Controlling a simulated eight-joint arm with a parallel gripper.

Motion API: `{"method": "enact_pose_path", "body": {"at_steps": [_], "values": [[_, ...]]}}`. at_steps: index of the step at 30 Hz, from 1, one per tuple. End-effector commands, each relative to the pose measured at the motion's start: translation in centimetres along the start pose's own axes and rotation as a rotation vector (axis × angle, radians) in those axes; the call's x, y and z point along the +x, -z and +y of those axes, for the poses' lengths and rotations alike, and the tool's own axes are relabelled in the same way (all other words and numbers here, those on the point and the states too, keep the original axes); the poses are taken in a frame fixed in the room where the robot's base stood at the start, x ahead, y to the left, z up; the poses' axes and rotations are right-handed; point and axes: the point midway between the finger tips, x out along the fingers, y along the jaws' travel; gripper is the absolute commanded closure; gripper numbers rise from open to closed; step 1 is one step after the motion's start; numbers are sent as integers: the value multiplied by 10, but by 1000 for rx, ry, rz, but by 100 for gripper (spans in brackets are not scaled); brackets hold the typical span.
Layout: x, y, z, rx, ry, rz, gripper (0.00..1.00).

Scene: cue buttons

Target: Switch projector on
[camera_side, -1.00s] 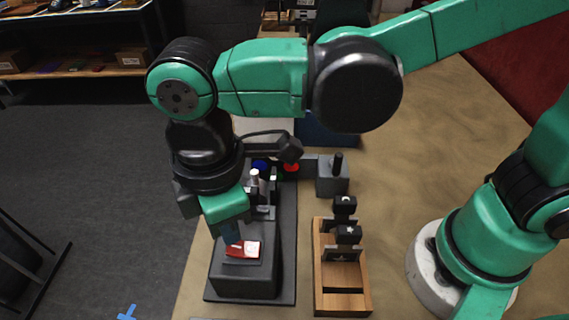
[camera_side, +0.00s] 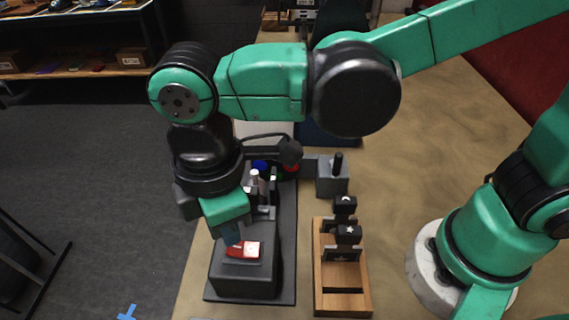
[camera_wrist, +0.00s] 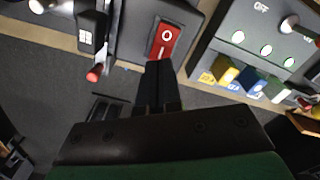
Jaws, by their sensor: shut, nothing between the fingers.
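A red rocker switch (camera_side: 245,249) sits on top of a dark box (camera_side: 245,281) on a black base plate. In the wrist view the red switch (camera_wrist: 167,38) shows a white O and a line mark below it. My gripper (camera_side: 233,238) points down at the left side of the switch in the side view. In the wrist view its shut fingertips (camera_wrist: 159,67) are at the switch's lower edge, with nothing between them. I cannot tell whether they press on it. No projector can be made out for certain.
A wooden rack (camera_side: 343,302) with black symbol blocks stands right of the base plate. A grey box with a black lever (camera_side: 337,164) stands behind. In the wrist view, a grey panel (camera_wrist: 226,42) marked OFF has lit lights and coloured pieces; a red-tipped rod (camera_wrist: 94,74) is at left.

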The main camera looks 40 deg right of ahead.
Motion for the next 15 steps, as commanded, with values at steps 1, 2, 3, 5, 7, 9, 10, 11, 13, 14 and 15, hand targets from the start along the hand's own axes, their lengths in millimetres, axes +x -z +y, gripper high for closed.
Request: {"method": "enact_pose_path", "body": {"at_steps": [1,2,3,5,7,9,10,11,13,14,15], "values": [[1,0,0,0,0,0,100],[1,0,0,0,0,0,100],[2,0,0,0,0,0,100],[3,0,0,0,0,0,100],[4,0,0,0,0,0,100],[5,0,0,0,0,0,100],[5,0,0,0,0,0,100],[6,0,0,0,0,0,100],[7,0,0,0,0,0,100],[7,0,0,0,0,0,100],[8,0,0,0,0,0,100]]}}
